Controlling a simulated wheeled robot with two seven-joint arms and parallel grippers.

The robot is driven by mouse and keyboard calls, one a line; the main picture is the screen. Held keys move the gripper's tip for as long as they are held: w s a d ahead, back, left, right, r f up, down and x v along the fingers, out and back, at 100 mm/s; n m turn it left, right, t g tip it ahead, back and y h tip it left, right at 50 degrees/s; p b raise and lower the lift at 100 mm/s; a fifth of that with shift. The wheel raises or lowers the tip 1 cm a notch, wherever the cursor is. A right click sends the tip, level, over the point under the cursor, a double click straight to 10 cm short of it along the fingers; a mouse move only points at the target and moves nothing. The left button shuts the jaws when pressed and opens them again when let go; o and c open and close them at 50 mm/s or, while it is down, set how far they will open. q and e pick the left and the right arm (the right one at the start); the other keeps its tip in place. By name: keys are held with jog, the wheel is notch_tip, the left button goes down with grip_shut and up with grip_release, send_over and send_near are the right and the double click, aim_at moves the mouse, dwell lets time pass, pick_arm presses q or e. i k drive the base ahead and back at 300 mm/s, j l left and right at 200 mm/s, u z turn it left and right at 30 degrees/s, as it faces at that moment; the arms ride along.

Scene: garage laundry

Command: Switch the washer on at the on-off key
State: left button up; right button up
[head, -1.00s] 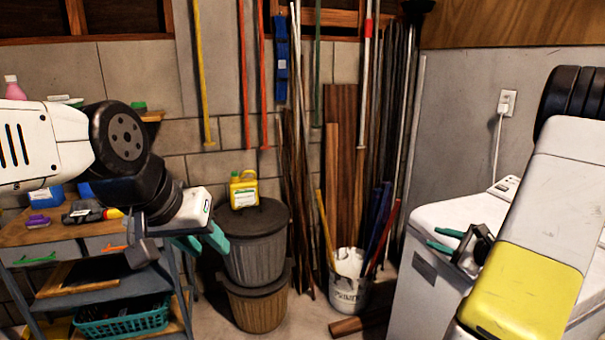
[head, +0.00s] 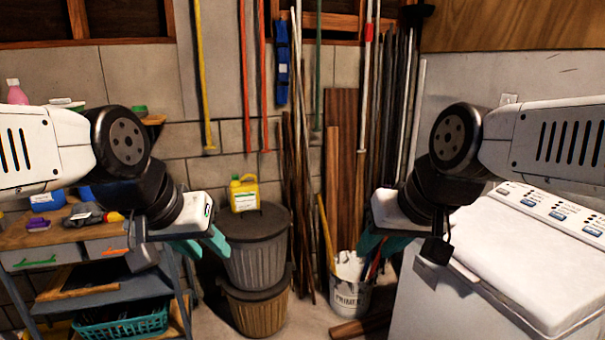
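The white washer (head: 510,265) stands at the right of the head view with its lid closed. Its control panel (head: 550,212) runs along the back of the top and carries several blue-grey keys; their labels are too small to read, so I cannot tell which is the on-off key. My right gripper (head: 382,246) hangs left of the washer, clear of the panel, its teal fingers apart and empty. My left gripper (head: 205,245) hangs in front of the bins, far from the washer, also with fingers apart and empty. My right arm covers part of the washer's back left corner.
A grey lidded bin (head: 255,250) with a yellow jug (head: 243,193) on top stands in the middle. A white bucket (head: 348,297) with tools stands left of the washer. A cluttered workbench (head: 60,235) is at the left. Poles lean on the back wall.

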aim_at(500, 190)
jog(key=z, duration=1.8)
